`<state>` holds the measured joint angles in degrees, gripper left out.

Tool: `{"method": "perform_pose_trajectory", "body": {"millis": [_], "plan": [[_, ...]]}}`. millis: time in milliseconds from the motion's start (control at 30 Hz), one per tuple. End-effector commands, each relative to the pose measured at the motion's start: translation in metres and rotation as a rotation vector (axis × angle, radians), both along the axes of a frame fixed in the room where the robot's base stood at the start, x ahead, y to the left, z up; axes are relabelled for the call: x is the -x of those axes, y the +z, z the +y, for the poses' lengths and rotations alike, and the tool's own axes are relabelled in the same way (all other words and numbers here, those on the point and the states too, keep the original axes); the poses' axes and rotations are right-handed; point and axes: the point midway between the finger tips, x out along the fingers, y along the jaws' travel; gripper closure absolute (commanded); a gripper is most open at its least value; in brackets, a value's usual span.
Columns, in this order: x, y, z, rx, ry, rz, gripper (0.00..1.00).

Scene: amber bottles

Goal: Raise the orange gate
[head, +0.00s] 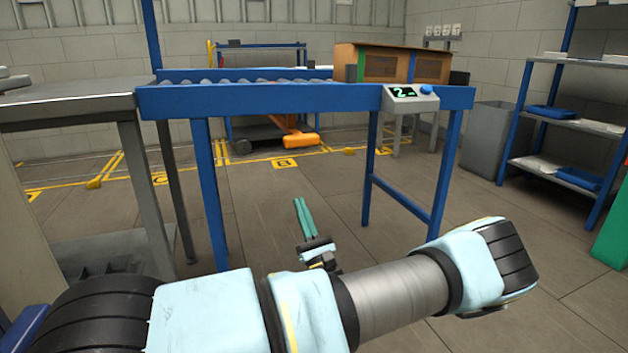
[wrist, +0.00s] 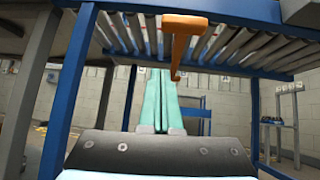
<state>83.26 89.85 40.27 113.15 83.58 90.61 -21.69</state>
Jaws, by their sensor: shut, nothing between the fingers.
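In the wrist view an orange T-shaped piece (wrist: 185,28), which looks like part of the gate, hangs below the rollers of the blue conveyor (head: 280,100). Its wide bar is at the top and a narrow stem runs down. My gripper (head: 299,202) has teal fingers shut together and empty, below the conveyor's height in the head view. In the wrist view the fingers (wrist: 160,72) point up and forward, just left of the orange stem. They do not appear to touch it; the depth gap is unclear.
A control box (head: 410,92) with a green "2" display and blue button sits on the conveyor's front rail. Blue legs (head: 210,190) stand on both sides of my gripper. A metal table (head: 75,105) adjoins on the left.

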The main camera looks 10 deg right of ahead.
Motion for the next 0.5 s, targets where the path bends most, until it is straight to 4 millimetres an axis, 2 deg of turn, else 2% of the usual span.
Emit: {"method": "perform_pose_trajectory", "body": {"millis": [33, 133, 267, 500], "plan": [[0.002, -0.009, -0.012, -0.028, -0.04, -0.012, 1.0], [0.004, -0.01, -0.024, -0.055, -0.082, -0.025, 1.0], [-0.004, -0.001, -0.024, -0.056, -0.084, -0.027, 1.0], [-0.035, 0.03, -0.018, -0.051, -0.08, -0.027, 1.0]]}}
